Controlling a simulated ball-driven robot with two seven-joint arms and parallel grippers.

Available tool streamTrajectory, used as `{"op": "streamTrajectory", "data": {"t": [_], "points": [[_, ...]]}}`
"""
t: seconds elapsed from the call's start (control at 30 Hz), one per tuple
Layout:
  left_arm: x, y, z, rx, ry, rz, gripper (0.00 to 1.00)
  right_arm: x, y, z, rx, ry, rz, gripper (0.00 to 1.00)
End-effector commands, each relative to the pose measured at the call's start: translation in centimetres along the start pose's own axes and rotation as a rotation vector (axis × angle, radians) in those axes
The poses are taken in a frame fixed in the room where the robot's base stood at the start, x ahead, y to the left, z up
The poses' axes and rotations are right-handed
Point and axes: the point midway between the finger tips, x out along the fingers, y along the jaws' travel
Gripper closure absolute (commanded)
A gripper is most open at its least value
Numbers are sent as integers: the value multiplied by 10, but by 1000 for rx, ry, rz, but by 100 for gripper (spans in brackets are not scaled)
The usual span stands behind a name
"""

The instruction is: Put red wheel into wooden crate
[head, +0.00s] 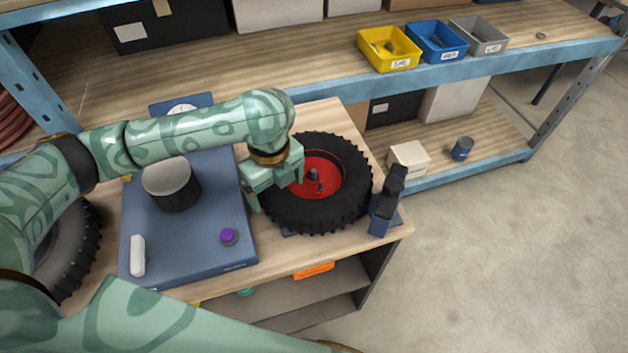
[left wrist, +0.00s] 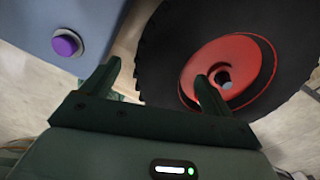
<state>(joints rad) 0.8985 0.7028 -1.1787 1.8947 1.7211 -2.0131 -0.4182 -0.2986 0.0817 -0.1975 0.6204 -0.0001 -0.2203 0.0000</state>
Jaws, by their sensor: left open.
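The red wheel, a black knobbly tyre around a red hub (head: 327,171), lies flat on the right part of the wooden bench. My left gripper (head: 277,194) is open over the wheel's left side. In the left wrist view, one fingertip of the gripper (left wrist: 154,83) overlaps the red hub (left wrist: 250,66), and the other is outside the tyre's left edge. The tyre's near-left part is hidden behind the gripper. I cannot tell whether the fingers touch the wheel. No wooden crate is in view. My right gripper is out of view.
A blue-grey scale-like box (head: 190,245) with a dark cylinder (head: 171,184) and purple knob (head: 228,236) stands left of the wheel. A dark upright device (head: 387,203) stands close at its right. A shelf with yellow (head: 388,63), blue and grey bins is behind. Floor at right is clear.

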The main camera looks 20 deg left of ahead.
Motion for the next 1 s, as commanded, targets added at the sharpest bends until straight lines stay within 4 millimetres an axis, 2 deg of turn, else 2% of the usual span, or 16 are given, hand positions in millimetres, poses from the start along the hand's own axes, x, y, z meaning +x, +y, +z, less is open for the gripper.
{"op": "streamTrajectory", "data": {"t": [0.03, 0.1, 0.33, 0.37, 0.6, 0.63, 0.87, 1.0], "points": [[10, 0, 0, -1, 2, 1, 13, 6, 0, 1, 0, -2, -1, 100], [14, 0, 0, -1, 0, -1, 13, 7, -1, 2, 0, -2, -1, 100], [14, -1, 0, 0, -1, -3, 13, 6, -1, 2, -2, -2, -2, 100], [14, -1, 0, 0, -1, -3, 19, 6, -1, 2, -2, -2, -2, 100], [13, -1, 0, 0, -1, -5, 86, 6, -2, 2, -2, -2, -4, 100], [13, -1, 0, 0, -1, -5, 88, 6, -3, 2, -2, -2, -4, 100], [11, -1, 0, 0, -2, -6, 88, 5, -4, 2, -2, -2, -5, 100], [1, -2, 1, 0, -3, -7, 88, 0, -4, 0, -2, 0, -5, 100]]}}
